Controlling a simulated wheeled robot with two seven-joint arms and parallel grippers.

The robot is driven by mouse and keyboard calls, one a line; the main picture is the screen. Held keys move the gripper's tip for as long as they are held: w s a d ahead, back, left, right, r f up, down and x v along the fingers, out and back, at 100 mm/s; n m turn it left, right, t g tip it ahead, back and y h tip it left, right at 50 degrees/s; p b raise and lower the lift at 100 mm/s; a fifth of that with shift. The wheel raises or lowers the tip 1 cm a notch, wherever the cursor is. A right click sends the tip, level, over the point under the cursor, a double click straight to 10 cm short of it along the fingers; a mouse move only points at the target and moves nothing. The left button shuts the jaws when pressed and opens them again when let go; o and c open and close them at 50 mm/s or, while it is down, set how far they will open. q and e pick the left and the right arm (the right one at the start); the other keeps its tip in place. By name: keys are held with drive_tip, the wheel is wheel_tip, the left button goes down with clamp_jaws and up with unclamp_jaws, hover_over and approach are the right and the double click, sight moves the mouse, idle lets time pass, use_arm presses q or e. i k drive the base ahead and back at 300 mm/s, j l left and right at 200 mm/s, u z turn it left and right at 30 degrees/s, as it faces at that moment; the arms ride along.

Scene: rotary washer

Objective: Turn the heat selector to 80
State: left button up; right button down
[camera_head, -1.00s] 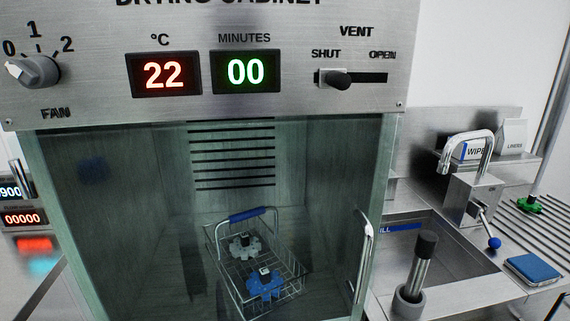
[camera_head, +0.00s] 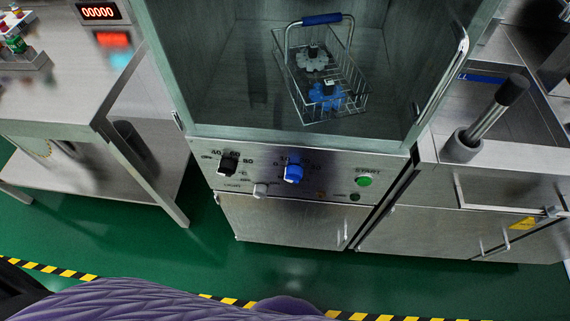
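The heat selector is a black knob (camera_head: 228,164) on the left of the drying cabinet's lower control panel (camera_head: 330,187). Marks that look like 40, 60 and 80 arc above it, with 80 at its right. A small "°C" label is beside it. The knob's pointer direction is too small to tell. Neither my left nor my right gripper is in view.
A blue knob (camera_head: 293,171), a white light switch (camera_head: 260,190) and a green start button (camera_head: 364,181) share the panel. Above is the glass door with its handle (camera_head: 444,80) and a wire basket (camera_head: 300,100). A steel table (camera_head: 70,100) stands left. Green floor lies in front.

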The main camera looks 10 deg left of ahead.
sight(227, 166)
drive_tip(key=u, duration=1)
